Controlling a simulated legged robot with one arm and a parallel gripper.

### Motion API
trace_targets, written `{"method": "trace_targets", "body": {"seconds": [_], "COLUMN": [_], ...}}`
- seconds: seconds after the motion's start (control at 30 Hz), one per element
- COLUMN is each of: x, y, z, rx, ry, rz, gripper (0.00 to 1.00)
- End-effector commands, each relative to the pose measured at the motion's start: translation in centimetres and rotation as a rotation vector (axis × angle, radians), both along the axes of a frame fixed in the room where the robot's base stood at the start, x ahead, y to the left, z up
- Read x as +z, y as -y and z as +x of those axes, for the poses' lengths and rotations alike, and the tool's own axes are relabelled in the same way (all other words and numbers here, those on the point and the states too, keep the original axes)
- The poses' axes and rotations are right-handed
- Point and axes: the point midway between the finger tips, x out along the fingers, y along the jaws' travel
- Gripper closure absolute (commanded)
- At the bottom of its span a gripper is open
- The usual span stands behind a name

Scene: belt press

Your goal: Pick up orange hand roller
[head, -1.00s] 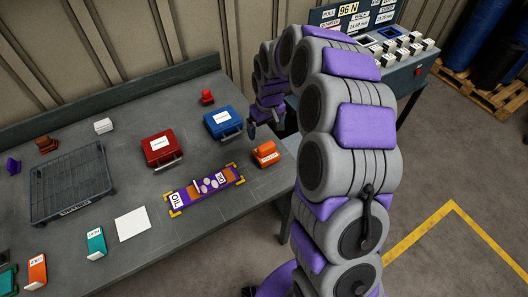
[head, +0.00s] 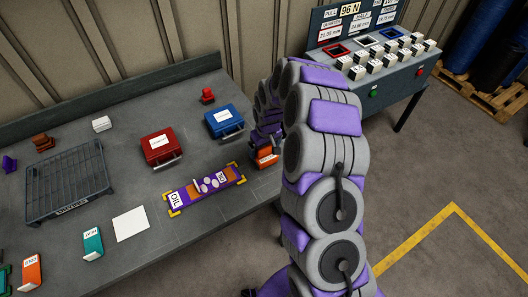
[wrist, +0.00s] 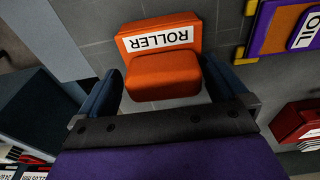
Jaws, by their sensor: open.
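The orange hand roller (wrist: 165,72) lies on the grey workbench, with a white label reading "ROLLER" on it. In the wrist view it sits between the two dark fingers of my gripper (wrist: 168,88), which are open on either side of it. Small gaps show between the fingers and the block. In the head view the roller (head: 266,160) is near the bench's right edge, partly hidden by my gripper and arm above it.
A purple and orange board (head: 207,189) labelled "OIL" lies left of the roller. A blue case (head: 224,121) and a red case (head: 160,147) stand behind it. A black wire tray (head: 66,182) is at far left. Open bench shows in front of the board.

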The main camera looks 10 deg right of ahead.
Motion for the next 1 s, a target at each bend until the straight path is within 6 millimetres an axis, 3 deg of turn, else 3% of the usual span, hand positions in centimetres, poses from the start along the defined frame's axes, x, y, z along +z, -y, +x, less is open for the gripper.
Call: {"method": "trace_targets", "body": {"seconds": [0.27,0.53,0.83,1.0], "x": [-0.5,-0.5,-0.4,-0.4], "y": [0.1,-0.6,0.1,0.2], "z": [0.0,0.1,0.1,0.1], "rx": [-0.002,-0.001,-0.002,-0.002], "ry": [0.000,0.000,0.001,0.001], "rz": [-0.001,-0.007,0.000,0.001], "gripper": [0.01,0.27,0.56,0.56]}}
